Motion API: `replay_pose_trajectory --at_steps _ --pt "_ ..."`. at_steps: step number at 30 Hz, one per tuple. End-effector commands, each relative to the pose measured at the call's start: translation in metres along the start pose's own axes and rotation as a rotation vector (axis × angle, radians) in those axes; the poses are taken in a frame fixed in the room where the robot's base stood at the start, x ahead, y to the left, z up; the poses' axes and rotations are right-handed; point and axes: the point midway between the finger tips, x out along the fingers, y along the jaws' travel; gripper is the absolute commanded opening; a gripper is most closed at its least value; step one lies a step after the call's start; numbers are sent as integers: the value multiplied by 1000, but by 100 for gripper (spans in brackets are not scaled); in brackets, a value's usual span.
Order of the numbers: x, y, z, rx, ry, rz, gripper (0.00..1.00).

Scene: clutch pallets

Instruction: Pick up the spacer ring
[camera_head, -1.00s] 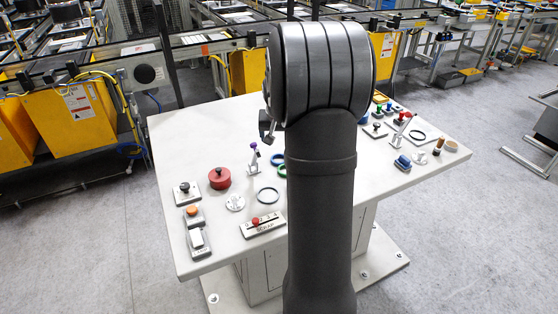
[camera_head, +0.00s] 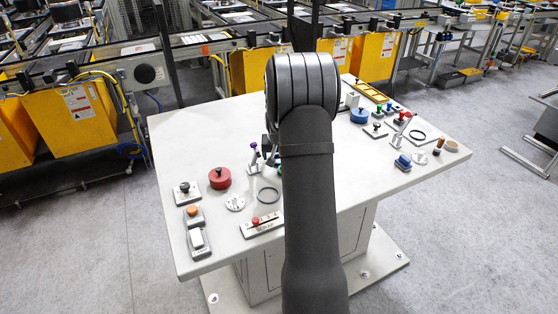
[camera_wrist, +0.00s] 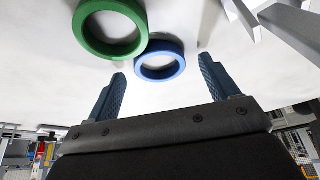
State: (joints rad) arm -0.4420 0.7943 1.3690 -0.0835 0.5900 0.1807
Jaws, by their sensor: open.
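A thick blue ring (camera_wrist: 160,73) lies flat on the white table in the wrist view, ahead of my gripper (camera_wrist: 163,68) and between the lines of its two fingers. A thick green ring (camera_wrist: 88,45) lies beside it, to the left and nearer the camera. The frames do not name which ring is the spacer ring. My gripper is open and empty, its blue fingers wide apart.
Left of my arm stand a red round part (camera_head: 220,178), a purple-tipped lever (camera_head: 254,156) and a red-knobbed slide plate (camera_head: 262,224). Grey metal bars (camera_wrist: 290,28) show near the right finger.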

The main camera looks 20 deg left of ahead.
Motion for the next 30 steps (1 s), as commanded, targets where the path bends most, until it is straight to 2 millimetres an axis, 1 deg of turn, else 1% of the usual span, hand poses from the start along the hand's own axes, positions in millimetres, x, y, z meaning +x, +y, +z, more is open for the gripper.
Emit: replay_pose_trajectory --at_steps 3,8,9,11,12,16,25,30 --pt "5 0 0 0 1 0 80" --pt "5 0 0 0 1 0 80" --pt "5 0 0 0 1 0 78" --pt "5 0 0 0 1 0 66" --pt "5 0 0 0 1 0 58" --pt "4 0 0 0 1 0 33" --pt "3 0 -1 0 1 0 32" --pt "-7 0 -6 0 2 0 32"
